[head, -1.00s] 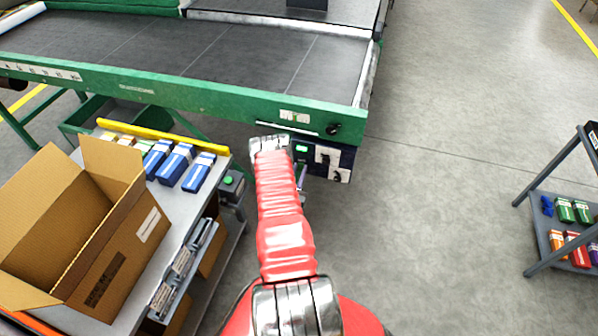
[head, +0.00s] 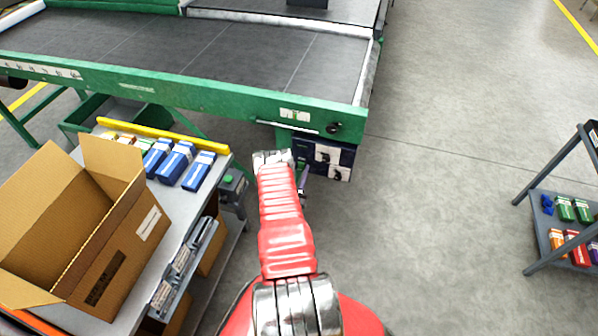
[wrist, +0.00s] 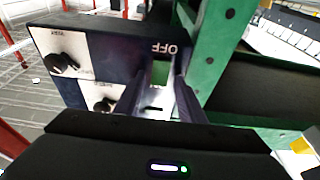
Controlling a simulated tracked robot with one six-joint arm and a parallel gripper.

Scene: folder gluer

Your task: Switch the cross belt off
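The dark control box (head: 325,158) hangs under the end of the green-framed belt (head: 250,58). In the wrist view the control box (wrist: 85,58) has two black knobs, an "OFF" marking, and a green patch (wrist: 160,73) below that marking. My gripper (wrist: 164,78) is open, its dark fingers on either side of the green patch and a pale, slotted surface. I cannot tell whether the fingers touch the box.
A grey table (head: 150,210) at the left holds an open cardboard box (head: 75,235) and several blue boxes. A small dark box with a green button (head: 229,179) is near its right edge. A grey shelf cart (head: 545,225) stands at the right. The floor between is clear.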

